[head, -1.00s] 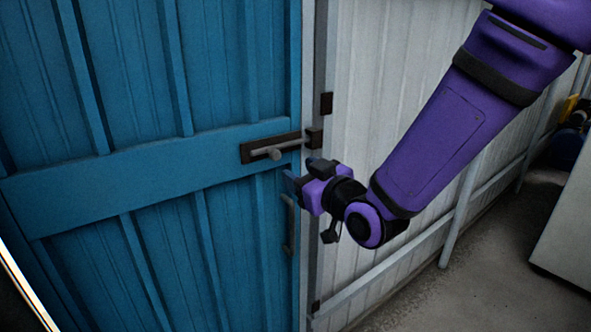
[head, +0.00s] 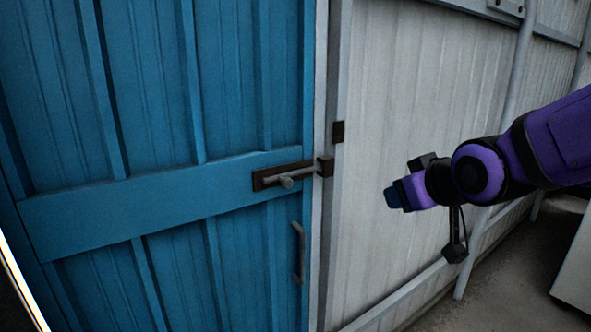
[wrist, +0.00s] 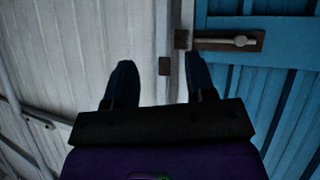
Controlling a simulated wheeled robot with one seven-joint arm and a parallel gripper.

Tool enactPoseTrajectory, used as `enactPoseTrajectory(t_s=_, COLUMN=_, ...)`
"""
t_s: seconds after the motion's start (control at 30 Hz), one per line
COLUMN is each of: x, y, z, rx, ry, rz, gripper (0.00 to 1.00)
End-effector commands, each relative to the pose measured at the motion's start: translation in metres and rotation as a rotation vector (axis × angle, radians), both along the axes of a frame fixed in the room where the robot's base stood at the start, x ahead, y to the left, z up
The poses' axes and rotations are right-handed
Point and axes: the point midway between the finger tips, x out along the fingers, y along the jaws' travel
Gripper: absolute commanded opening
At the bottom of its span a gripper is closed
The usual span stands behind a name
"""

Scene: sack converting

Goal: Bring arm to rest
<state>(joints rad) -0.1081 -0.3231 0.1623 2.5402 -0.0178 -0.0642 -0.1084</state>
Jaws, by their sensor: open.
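My gripper (head: 392,196) is at the right of the head view, in front of the pale corrugated wall and apart from the door. In the wrist view my gripper (wrist: 160,85) shows two dark fingers spread apart with nothing between them. The blue door (head: 110,215) stands at the left with a sliding bolt (head: 285,179) on its middle rail. The bolt reaches to a dark keeper (head: 325,166) on the frame. The bolt also shows at the upper right of the wrist view (wrist: 235,41).
A vertical grey handle (head: 299,252) is on the door below the bolt. The pale wall (head: 430,90) has grey rails and posts. A pale box-like thing (head: 575,275) stands at the lower right. Some concrete floor (head: 485,275) shows beside it.

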Motion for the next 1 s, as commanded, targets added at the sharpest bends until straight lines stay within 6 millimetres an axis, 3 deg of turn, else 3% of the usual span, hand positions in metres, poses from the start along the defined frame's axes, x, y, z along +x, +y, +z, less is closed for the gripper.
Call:
enactPoseTrajectory(t_s=0.1, x=-0.03, y=-0.032, z=0.011, rx=-0.002, ry=0.103, rz=-0.089, gripper=0.51)
enactPoseTrajectory(t_s=0.3, x=-0.093, y=-0.075, z=0.021, rx=0.016, ry=0.299, rz=-0.229, gripper=0.51)
enactPoseTrajectory(t_s=0.53, x=-0.159, y=-0.102, z=0.026, rx=0.054, ry=0.476, rz=-0.336, gripper=0.51)
enactPoseTrajectory(t_s=0.7, x=-0.179, y=-0.108, z=0.026, rx=0.069, ry=0.531, rz=-0.365, gripper=0.51)
enactPoseTrajectory(t_s=1.0, x=-0.18, y=-0.108, z=0.026, rx=0.069, ry=0.537, rz=-0.366, gripper=0.51)
